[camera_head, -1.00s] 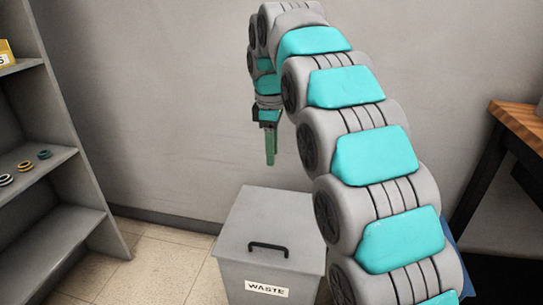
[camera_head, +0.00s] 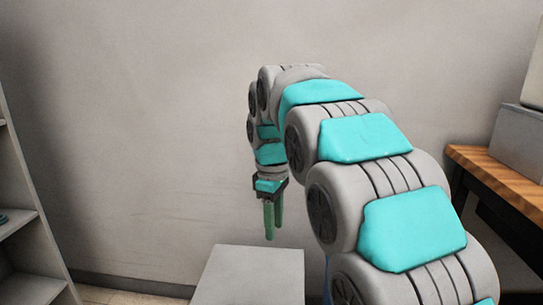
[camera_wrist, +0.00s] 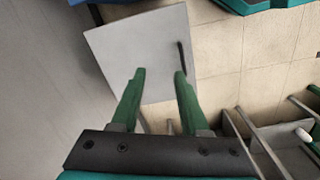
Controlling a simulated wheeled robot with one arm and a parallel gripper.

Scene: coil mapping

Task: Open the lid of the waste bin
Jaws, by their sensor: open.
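The waste bin's grey lid (camera_head: 252,274) is at the bottom of the head view, cut off by the frame edge. It looks flat and shut. In the wrist view the lid (camera_wrist: 120,50) is a grey square seen from above, with its dark bar handle (camera_wrist: 181,57) near the right edge. The handle is out of the head view. My gripper (camera_head: 272,222) points down above the lid, open and empty. In the wrist view my gripper's (camera_wrist: 159,73) two green fingers are apart, with the handle just beyond the right fingertip. The height gap is hard to tell.
A grey shelf (camera_head: 22,220) stands at the left. A wooden-topped table (camera_head: 500,180) with a grey box (camera_head: 522,142) stands at the right. A plain wall (camera_head: 150,150) is behind the bin. Tiled floor (camera_wrist: 220,85) shows beside the bin.

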